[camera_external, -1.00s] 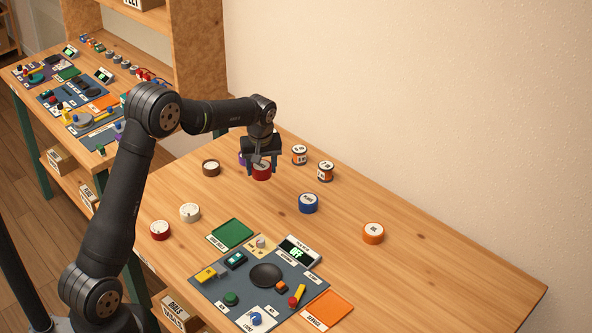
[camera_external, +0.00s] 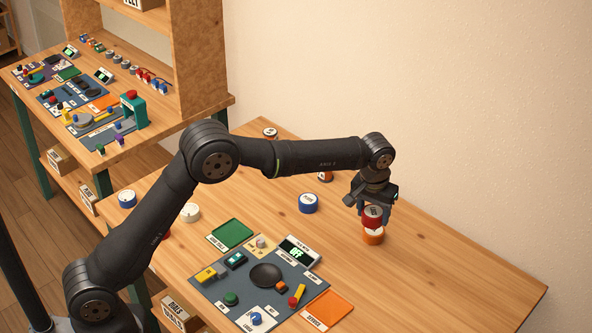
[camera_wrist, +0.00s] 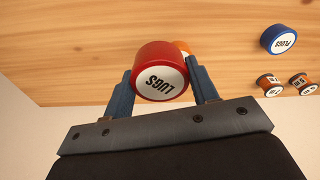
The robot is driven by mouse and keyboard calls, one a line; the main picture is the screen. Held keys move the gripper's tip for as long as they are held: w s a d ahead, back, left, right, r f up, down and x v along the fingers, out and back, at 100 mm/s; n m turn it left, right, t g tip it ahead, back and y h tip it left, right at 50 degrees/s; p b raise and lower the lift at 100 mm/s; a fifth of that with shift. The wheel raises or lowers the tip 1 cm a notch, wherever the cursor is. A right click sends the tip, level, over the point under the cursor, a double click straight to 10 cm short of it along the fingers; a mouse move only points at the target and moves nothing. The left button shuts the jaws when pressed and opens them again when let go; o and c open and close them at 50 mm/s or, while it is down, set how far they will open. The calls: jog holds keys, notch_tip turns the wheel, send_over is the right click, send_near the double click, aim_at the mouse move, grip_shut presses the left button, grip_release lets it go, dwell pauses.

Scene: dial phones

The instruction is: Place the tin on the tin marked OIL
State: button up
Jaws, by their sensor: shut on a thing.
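My gripper (camera_external: 373,212) is shut on a red tin (camera_external: 372,224) with a white lid. In the wrist view the red tin (camera_wrist: 160,65) lies between the two blue fingers and its lid reads LUGS. An orange tin (camera_external: 373,238) stands upright on the table directly below the red tin. The red tin hides its lid, so I cannot read its label. A sliver of the orange tin (camera_wrist: 183,47) shows behind the red one in the wrist view. I cannot tell whether the two tins touch.
A blue tin (camera_external: 308,204), marked PLUGS in the wrist view (camera_wrist: 280,38), stands left of the orange tin. Two spool-like items (camera_wrist: 270,84) are near it. A white tin (camera_external: 190,212) and another blue tin (camera_external: 128,199) are farther left. A control panel (camera_external: 230,285) lies in front. The right tabletop is clear.

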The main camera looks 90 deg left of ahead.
jog(key=shift+m, duration=0.4)
jog(key=a+f, duration=0.2)
jog(key=w+a+f, duration=0.1)
jog(key=a+f, duration=0.1)
jog(key=a, duration=0.1)
jog(key=w+a+f, duration=0.1)
jog(key=a+f, duration=0.1)
jog(key=a, duration=0.1)
jog(key=shift+w+a+f, duration=0.15)
jog(key=shift+a+f, duration=0.05)
jog(key=shift+f, duration=2.1)
jog(key=shift+f, duration=0.15)
jog(key=o, duration=1)
notch_tip(320, 180, up, 12)
jog(key=d, duration=0.1)
jog(key=shift+s, duration=0.45)
